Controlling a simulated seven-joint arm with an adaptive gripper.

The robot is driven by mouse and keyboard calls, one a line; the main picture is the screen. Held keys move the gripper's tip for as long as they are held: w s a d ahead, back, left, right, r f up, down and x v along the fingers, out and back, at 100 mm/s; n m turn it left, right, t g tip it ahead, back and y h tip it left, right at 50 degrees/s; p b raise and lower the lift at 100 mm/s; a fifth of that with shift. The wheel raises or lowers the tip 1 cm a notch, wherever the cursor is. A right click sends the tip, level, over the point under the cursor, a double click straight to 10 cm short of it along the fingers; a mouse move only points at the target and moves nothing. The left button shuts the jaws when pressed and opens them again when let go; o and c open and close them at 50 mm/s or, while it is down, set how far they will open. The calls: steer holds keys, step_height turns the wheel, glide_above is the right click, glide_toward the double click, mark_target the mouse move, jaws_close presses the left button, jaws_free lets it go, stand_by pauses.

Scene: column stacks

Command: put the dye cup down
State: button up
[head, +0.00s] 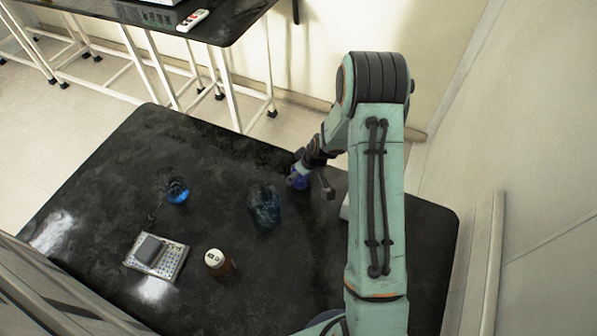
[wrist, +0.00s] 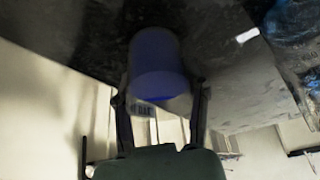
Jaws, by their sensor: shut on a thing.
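The dye cup (wrist: 158,68) is blue and sits between the two fingers of my gripper (wrist: 158,110) in the wrist view. My gripper is shut on it. In the head view the cup (head: 299,182) shows as a small blue patch at my gripper (head: 312,180), near the far right part of the black table (head: 190,140). My arm covers part of that area. I cannot tell whether the cup's base touches the table.
A blue-tinted clear vessel (head: 264,206) stands just left of the cup. Farther left is a glass with blue liquid (head: 177,190). A brown bottle with a white cap (head: 217,262) and a metal rack holding a grey block (head: 172,262) are nearer the front.

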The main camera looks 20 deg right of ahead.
steer(key=shift+f, duration=0.1)
steer(key=o, duration=1.2)
steer(key=v, duration=1.2)
steer(key=s+a+r+m+g, duration=0.1)
steer(key=s+a+r, duration=0.2)
steer(key=s, duration=0.5)
steer(key=s+a+r+m+g, duration=0.1)
steer(key=s+a+r, duration=0.3)
steer(key=s, duration=0.4)
steer(key=s+a+r+m+g+h, duration=0.1)
steer(key=s+a+r+g, duration=0.1)
steer(key=s+r, duration=0.3)
steer(key=shift+s+a+r, duration=0.15)
steer(key=shift+s+a, duration=0.25)
steer(key=shift+s, duration=0.3)
steer(key=shift+s+a+r, duration=0.15)
steer(key=shift+s+a, duration=0.2)
steer(key=shift+s, duration=0.35)
